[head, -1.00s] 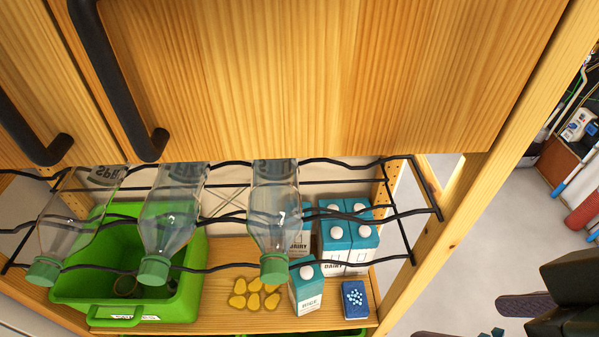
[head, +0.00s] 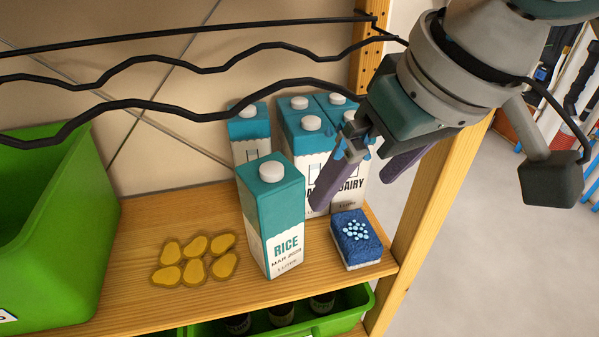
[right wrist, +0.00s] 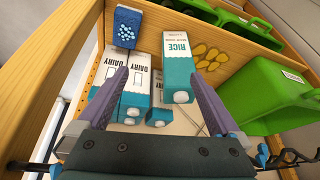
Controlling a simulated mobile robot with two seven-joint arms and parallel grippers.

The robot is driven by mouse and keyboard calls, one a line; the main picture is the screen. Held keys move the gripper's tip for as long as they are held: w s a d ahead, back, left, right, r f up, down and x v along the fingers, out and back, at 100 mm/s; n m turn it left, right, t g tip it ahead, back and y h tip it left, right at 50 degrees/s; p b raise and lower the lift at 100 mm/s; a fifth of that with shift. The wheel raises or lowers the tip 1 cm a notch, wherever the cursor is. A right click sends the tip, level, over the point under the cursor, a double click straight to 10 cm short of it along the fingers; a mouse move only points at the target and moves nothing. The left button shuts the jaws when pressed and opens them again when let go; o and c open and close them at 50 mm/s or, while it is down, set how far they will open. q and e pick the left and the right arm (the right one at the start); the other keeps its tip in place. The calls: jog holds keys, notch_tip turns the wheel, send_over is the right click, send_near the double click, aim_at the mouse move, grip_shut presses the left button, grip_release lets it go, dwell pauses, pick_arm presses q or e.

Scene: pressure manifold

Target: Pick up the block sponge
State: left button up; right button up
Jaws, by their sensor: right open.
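The block sponge (head: 357,240) is a blue block with light blue dots on top and a pale base. It sits at the right front corner of the wooden shelf, right of the rice carton (head: 275,215). In the right wrist view the sponge (right wrist: 127,27) is at the top, beyond the left fingertip. My right gripper (head: 353,191) is open and empty, its purple fingers above and behind the sponge, in front of the dairy cartons (head: 349,190). It also shows in the right wrist view (right wrist: 158,78), fingers apart. My left gripper is not in view.
A wooden post (head: 440,215) stands right of the sponge. Yellow pear-shaped pieces (head: 195,259) lie left of the rice carton. A green bin (head: 60,230) is at the far left. Black wavy wire rails (head: 180,105) cross above the shelf.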

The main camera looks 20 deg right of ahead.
aim_at(357, 231)
jog(key=w+d+f+b, duration=0.1)
jog(key=d+f+b, duration=0.1)
jog(key=f+b, duration=0.1)
jog(key=w+d+f+m+h+b, duration=0.1)
jog(key=f+b, duration=0.3)
jog(key=b, duration=0.1)
jog(key=w+d+f+m+b, duration=0.1)
jog(key=w+d+f+b, duration=0.1)
jog(key=f+b, duration=0.2)
jog(key=shift+d+f+h, duration=0.2)
jog(key=shift+d+h, duration=0.1)
jog(key=shift+w+d+f+m, duration=0.1)
jog(key=shift+d+m, duration=0.1)
jog(key=shift+m, duration=0.1)
jog(key=b+x, duration=0.2)
jog(key=x, duration=0.2)
jog(key=shift+w+f, duration=0.1)
jog(key=shift+f, duration=0.2)
jog(key=b+x, duration=0.2)
jog(key=x, duration=0.3)
jog(key=shift+w, duration=0.15)
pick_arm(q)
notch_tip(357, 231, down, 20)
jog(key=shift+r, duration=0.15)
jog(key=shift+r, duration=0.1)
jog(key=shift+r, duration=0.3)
pick_arm(e)
jog(key=shift+f, duration=0.25)
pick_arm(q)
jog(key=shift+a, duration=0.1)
